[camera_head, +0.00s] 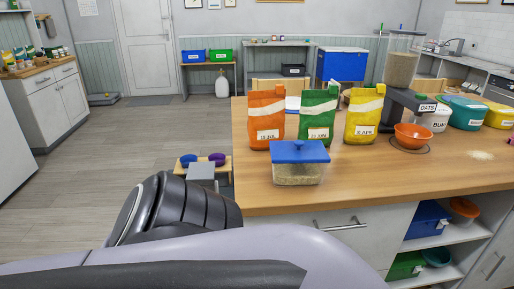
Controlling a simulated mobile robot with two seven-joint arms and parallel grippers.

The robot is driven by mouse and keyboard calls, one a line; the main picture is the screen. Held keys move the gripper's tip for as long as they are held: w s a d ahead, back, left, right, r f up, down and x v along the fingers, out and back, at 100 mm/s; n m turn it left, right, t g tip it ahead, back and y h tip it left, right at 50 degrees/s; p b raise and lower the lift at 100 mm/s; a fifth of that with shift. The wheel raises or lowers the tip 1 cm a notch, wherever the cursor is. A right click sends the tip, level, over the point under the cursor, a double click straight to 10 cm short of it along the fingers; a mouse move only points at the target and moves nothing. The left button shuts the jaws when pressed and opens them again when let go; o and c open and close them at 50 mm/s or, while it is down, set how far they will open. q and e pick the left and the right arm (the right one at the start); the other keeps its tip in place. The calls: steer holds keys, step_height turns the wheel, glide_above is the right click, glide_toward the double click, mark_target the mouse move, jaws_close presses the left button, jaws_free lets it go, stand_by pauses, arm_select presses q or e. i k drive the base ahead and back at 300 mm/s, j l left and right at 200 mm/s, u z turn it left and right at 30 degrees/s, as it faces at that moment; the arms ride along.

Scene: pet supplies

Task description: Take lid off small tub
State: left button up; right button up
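The small tub (299,174) is clear, holds pale grainy contents and stands upright near the front left edge of the wooden counter. Dark and pale lilac links of my arm fill the lower left and bottom of the view, in front of and below the counter edge. No gripper fingers show clearly, and nothing touches the tub or lid.
Orange (266,118), green (318,115) and yellow (363,114) bags stand behind the tub. An orange bowl (412,136) sits below a dispenser (401,65) to the right. Counter (400,180) is bare right of the tub. Open floor (150,130) lies left.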

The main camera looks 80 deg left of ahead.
mark_target(297, 152)
steer(key=u, duration=1.25)
